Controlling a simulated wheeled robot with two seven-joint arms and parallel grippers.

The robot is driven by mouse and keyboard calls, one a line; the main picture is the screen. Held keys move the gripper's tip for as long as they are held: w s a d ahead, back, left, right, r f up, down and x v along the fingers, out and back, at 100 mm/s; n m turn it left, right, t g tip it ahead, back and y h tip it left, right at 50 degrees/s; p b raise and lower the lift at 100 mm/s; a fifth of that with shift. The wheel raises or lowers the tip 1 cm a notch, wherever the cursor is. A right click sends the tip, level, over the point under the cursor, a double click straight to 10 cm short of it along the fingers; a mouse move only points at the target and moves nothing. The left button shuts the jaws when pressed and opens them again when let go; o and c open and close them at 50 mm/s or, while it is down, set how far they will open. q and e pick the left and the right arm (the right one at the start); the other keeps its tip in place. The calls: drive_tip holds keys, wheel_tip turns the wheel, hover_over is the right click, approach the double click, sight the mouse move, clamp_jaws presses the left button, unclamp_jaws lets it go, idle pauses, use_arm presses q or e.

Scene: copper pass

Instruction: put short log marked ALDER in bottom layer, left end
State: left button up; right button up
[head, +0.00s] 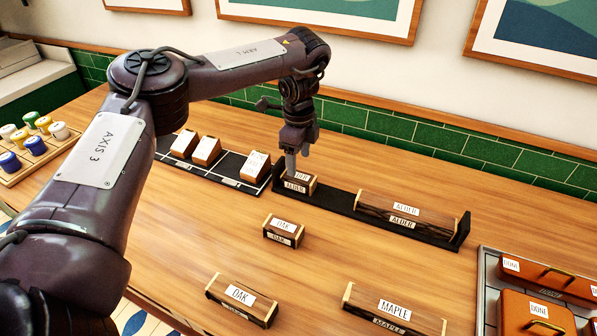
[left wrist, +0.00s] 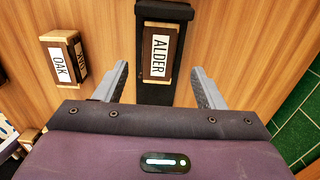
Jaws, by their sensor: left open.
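The short log marked ALDER (head: 298,185) lies in the left end of the bottom layer of the black rack (head: 337,207). In the left wrist view the short ALDER log (left wrist: 159,56) sits between the two open fingers, with a gap on each side. My left gripper (head: 296,160) is open, pointing down right at this log, and partly covers it in the head view. In the left wrist view my left gripper (left wrist: 160,85) holds nothing. A long log marked ALDER (head: 395,217) lies at the rack's right end. My right gripper is not in view.
A short OAK log (head: 283,231), a longer OAK log (head: 241,298) and a MAPLE log (head: 392,308) lie nearer on the table. A black tray with labelled blocks (head: 206,151) stands left of the rack. A metal tray with brown DONE items (head: 540,312) is at right.

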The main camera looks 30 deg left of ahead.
sight(299, 175)
use_arm(q)
wheel_tip(299, 175, up, 6)
drive_tip(key=shift+f+p, duration=0.1)
drive_tip(key=shift+p, duration=0.45)
drive_tip(key=shift+f, duration=0.1)
